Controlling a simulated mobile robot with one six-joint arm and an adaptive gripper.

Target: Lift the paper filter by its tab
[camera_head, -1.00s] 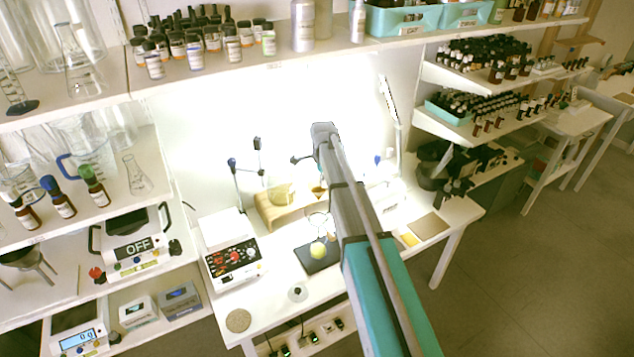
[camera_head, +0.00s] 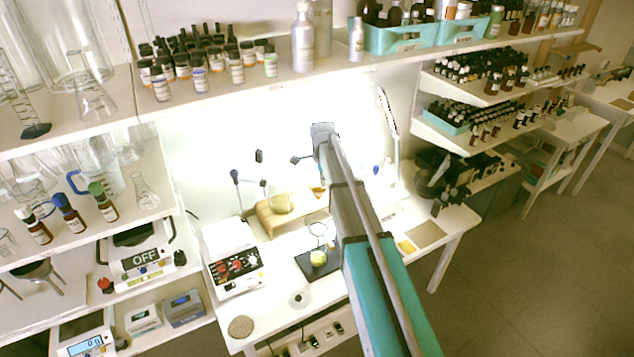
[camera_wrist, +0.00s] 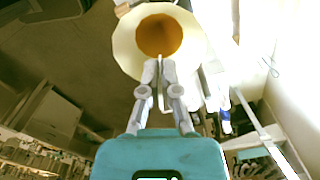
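The paper filter (camera_wrist: 124,40) is a pale cream cone with an orange-brown inside, seen from its open top in the wrist view. A thin white tab (camera_wrist: 161,92) runs down from its near rim between my fingers. My gripper (camera_wrist: 160,72) appears shut on this tab, with its tips close together at the filter's rim. In the head view a small brown part of the filter (camera_head: 319,190) shows just left of my arm, in front of the bright wall. My arm hides the gripper there.
Below the filter stand a wooden stand (camera_head: 268,222) and a flask with pale yellow contents (camera_head: 318,259) on a dark plate. A white device with knobs (camera_head: 235,265) is to the left. A shelf of bottles (camera_head: 290,84) crosses above. Floor (camera_head: 530,270) is free at right.

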